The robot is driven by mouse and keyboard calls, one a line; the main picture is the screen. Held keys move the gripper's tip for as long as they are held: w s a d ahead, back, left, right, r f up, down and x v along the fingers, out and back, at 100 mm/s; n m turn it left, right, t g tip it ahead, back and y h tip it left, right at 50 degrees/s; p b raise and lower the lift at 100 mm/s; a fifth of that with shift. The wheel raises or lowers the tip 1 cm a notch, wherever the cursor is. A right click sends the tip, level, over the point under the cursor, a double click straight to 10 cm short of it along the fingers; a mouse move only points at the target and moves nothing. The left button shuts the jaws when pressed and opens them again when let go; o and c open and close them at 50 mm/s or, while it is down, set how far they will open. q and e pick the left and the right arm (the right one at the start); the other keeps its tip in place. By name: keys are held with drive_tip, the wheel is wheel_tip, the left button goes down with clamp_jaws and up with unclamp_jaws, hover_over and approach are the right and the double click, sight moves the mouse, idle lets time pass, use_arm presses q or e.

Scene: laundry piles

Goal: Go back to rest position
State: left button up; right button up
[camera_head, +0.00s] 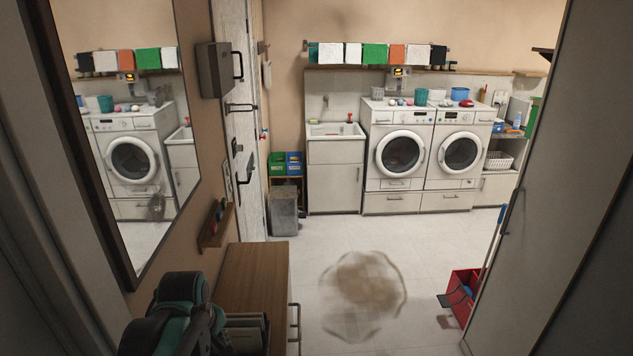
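The task names no object. A round, blurred, partly see-through brownish shape (362,292) appears over the middle of the floor. I cannot tell what it is.
A grey panel (545,200) narrows the right side. A red bin (463,294) stands beside it. Washers (402,150) line the back; pale floor lies between.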

use_arm(q)
drive_tip(key=s+d+f+m+t+b, duration=0.2)
drive_tip(key=s+f+m+b, duration=0.2)
drive_tip(key=f+m+b, duration=0.1)
drive_tip(key=s+d+f+m+t+b, duration=0.1)
drive_tip(key=s+f+m+t+b, duration=0.1)
drive_tip(key=s+f+m+b, duration=0.2)
drive_tip(key=shift+s+d+f+m+t+b, duration=0.4)
drive_tip(key=shift+f+m, duration=1)
drive_tip(key=shift+m, duration=0.4)
